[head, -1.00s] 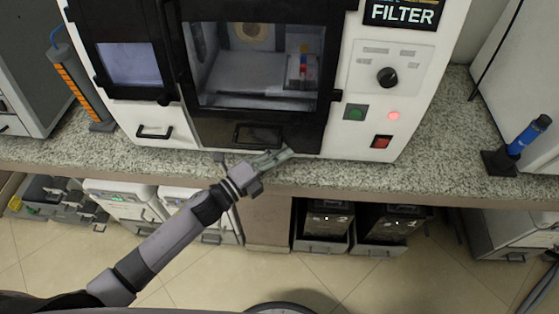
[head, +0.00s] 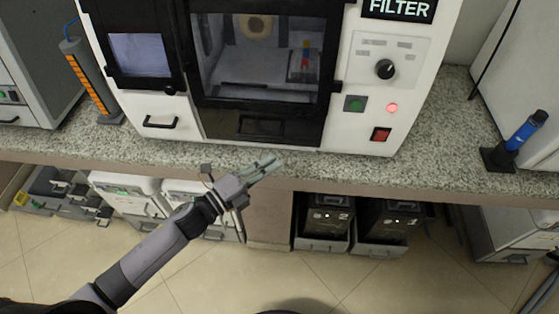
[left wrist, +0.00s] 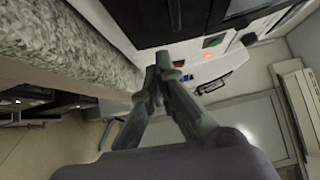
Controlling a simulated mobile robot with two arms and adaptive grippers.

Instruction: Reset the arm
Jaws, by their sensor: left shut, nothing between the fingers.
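My left gripper (head: 264,168) is shut and empty. It is in front of the granite counter's edge, below the white filter machine (head: 365,130). My left arm reaches in from the lower left of the head view. In the left wrist view, the shut fingers (left wrist: 160,75) converge near the middle, with the machine's front beyond them. My right gripper is in neither view.
The granite counter (head: 440,160) runs across the head view, and its edge is close to my gripper. Black bins (head: 326,222) stand underneath. A blue tool in a black holder (head: 523,135) stands at right. An orange-striped cylinder (head: 88,82) stands at left.

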